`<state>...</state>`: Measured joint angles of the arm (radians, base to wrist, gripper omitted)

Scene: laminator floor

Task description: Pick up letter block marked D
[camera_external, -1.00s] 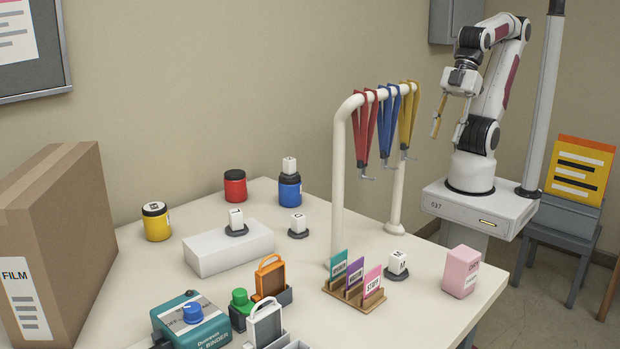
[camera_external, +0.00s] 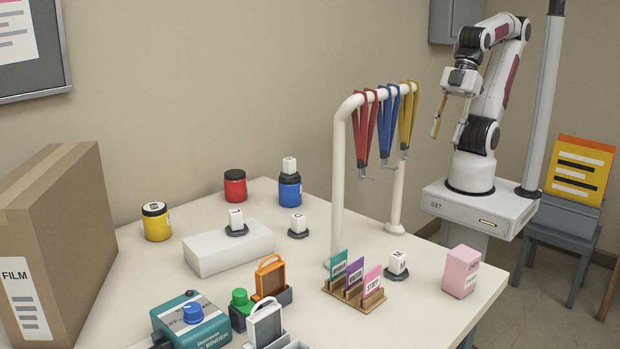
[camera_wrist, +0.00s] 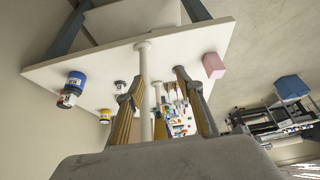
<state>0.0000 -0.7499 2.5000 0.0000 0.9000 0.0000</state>
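Several small white letter blocks show in the external view. One (camera_external: 298,223) stands on a dark round base on the table. Another (camera_external: 236,218) stands on a base on a white box. A third (camera_external: 289,164) sits on the lid of a blue jar. One more (camera_external: 397,260) stands on a base right of the card rack. The letters are too small to read surely, so I cannot tell which is D. My gripper (camera_external: 447,137) is open and empty, raised beyond the table's far right. Its spread fingers (camera_wrist: 160,80) also show in the wrist view.
A white rail (camera_external: 338,190) with hanging red, blue and yellow straps stands between my arm and most blocks. The white box (camera_external: 220,256), blue jar (camera_external: 289,190), red jar (camera_external: 235,186), card rack (camera_external: 352,292) and pink box (camera_external: 461,272) occupy the table.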

